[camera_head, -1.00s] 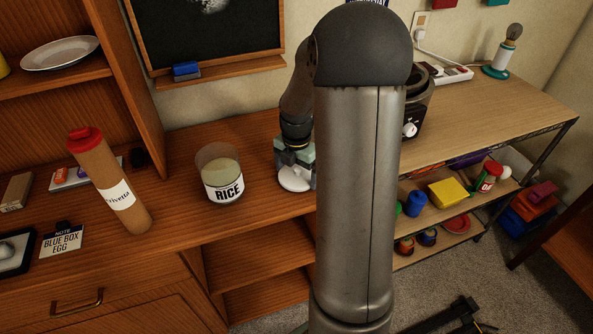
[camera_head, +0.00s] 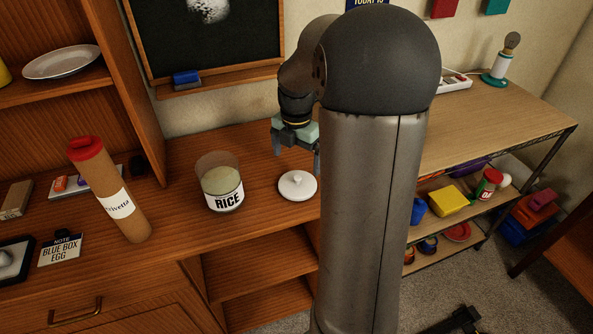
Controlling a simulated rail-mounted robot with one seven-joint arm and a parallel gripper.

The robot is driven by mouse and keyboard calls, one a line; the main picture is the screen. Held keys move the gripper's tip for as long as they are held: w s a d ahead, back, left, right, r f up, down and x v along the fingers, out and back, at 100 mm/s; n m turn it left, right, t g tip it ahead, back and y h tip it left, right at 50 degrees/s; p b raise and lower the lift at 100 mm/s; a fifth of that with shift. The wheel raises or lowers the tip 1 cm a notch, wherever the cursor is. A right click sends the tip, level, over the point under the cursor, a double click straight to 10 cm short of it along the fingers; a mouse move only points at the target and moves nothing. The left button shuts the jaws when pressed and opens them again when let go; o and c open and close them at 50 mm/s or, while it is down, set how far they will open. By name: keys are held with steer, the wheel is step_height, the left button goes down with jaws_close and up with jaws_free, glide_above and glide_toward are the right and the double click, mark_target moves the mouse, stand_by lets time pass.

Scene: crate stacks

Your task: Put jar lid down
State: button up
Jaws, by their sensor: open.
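The white round jar lid (camera_head: 297,186) with a small knob lies flat on the wooden counter, right of the rice jar. The glass jar labelled RICE (camera_head: 221,186) stands upright with its top uncovered. My gripper (camera_head: 297,152) is open and empty, above and behind the lid, apart from it. One finger shows on each side, and my arm covers the area to the right.
A tall brown canister with a red cap (camera_head: 108,188) stands left of the jar. A note card (camera_head: 61,248) is at the front left. A chalkboard (camera_head: 212,38) hangs behind. Free counter (camera_head: 262,160) lies between jar and lid.

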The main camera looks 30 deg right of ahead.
steer(key=s+a+r+m, duration=0.4)
steer(key=s+a+m, duration=0.4)
steer(key=a+m, duration=0.3)
steer(key=s+a+f+m, duration=0.4)
steer(key=s+a+m, duration=0.4)
steer(key=s+m, duration=0.3)
